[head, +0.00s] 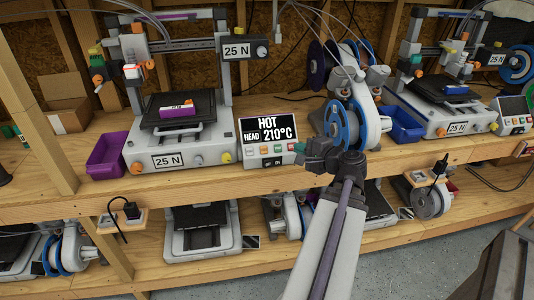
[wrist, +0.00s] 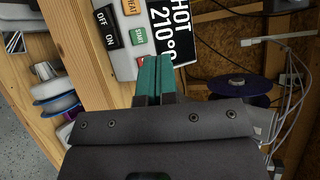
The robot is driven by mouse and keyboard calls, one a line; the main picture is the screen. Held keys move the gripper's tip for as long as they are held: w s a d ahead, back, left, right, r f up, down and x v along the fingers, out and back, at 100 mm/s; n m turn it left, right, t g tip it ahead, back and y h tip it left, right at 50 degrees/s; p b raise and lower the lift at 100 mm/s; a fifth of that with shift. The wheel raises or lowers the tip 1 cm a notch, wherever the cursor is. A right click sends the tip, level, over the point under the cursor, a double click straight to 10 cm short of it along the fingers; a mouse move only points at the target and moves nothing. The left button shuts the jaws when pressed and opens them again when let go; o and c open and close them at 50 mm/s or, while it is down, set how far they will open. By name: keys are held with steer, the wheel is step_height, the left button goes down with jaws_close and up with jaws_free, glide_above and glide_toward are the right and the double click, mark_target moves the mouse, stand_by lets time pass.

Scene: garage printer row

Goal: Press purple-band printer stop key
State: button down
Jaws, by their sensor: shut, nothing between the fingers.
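The printer on the left (head: 180,150) has a purple-and-white block (head: 176,111) on its dark bed and a purple bin (head: 108,156) beside it. Its control panel (head: 270,157) reads HOT, HEAD 210°C, with a row of coloured keys below. In the wrist view the panel screen (wrist: 176,22) appears sideways, with an orange HEAT key (wrist: 131,7) and a green START key (wrist: 138,37). A red key (wrist: 143,62) is partly hidden by my fingers; its label is not readable. My gripper (head: 308,160) is shut and empty, close to the panel's right side. Its teal fingertips (wrist: 152,58) overlap the panel; contact cannot be told.
A blue-rimmed spool unit (head: 345,122) stands right behind my gripper. A blue bin (head: 402,124) and another printer (head: 440,118) with its own panel (head: 513,113) are further right.

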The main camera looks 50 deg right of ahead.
steer(key=shift+w+d+r+m+t+h, duration=0.1)
steer(key=shift+d+r+m+t+h, duration=0.2)
steer(key=shift+r+m, duration=0.2)
steer(key=shift+w+d+r+m+t+h, duration=0.1)
steer(key=shift+d+r+m+t+h, duration=0.15)
steer(key=shift+r+m, duration=0.2)
steer(key=shift+a, duration=0.1)
steer(key=shift+w+d+f+b, duration=0.6)
steer(key=shift+w+f+b, duration=0.25)
steer(key=shift+f+b, duration=0.2)
steer(key=shift+w+d+f+b, duration=0.6)
steer(key=shift+w+f+b, duration=0.25)
steer(key=shift+f+b, duration=0.2)
steer(key=shift+w+d+f+b, duration=0.6)
steer(key=shift+w+f+b, duration=0.25)
steer(key=shift+f+b, duration=0.2)
steer(key=shift+f, duration=0.1)
steer(key=shift+w+d+f, duration=0.2)
steer(key=shift+w, duration=0.05)
